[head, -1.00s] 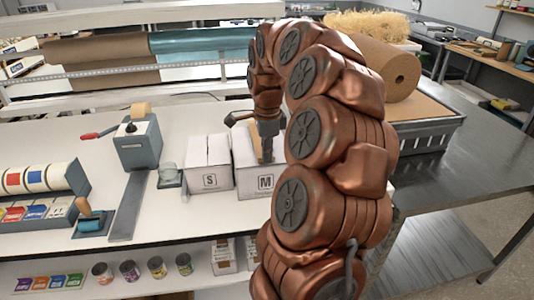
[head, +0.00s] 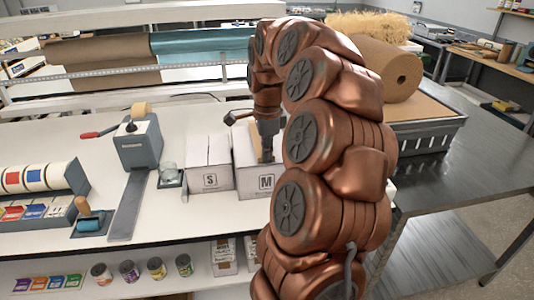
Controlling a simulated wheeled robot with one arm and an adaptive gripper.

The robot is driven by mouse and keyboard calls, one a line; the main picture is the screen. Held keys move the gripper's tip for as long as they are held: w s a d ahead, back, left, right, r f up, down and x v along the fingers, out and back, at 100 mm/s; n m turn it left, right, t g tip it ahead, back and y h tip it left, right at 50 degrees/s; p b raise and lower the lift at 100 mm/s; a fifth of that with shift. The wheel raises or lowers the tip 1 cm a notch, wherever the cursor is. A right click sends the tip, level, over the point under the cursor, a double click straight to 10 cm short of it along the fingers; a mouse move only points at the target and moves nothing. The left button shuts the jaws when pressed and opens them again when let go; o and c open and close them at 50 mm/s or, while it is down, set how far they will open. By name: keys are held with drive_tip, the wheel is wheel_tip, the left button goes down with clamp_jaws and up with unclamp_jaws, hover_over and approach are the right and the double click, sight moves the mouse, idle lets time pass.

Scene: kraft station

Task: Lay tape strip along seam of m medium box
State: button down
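The medium box marked M (head: 262,185) stands on the white bench, partly hidden behind my arm. A tan tape strip (head: 254,135) seems to show at its top, but its seam is mostly hidden. My gripper (head: 267,155) points down at the top of the M box, at or just above it. Its fingers are small and dark here, so I cannot tell whether they are open or shut, or whether they hold tape. The tape dispenser (head: 138,142) with a tan roll and red handle stands to the left on the bench.
A box marked S (head: 209,165) stands directly left of the M box. A label rack (head: 40,180) and blue roller (head: 90,220) are at the far left. A brown paper roll (head: 398,72) lies behind my arm.

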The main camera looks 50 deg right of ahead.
drive_tip(key=shift+f+b, duration=0.4)
drive_tip(key=shift+b, duration=0.1)
idle(0.5)
drive_tip(key=c, duration=1.8)
unclamp_jaws()
drive_tip(key=shift+c, duration=0.2)
drive_tip(key=o, duration=0.6)
drive_tip(key=shift+r, duration=2.3)
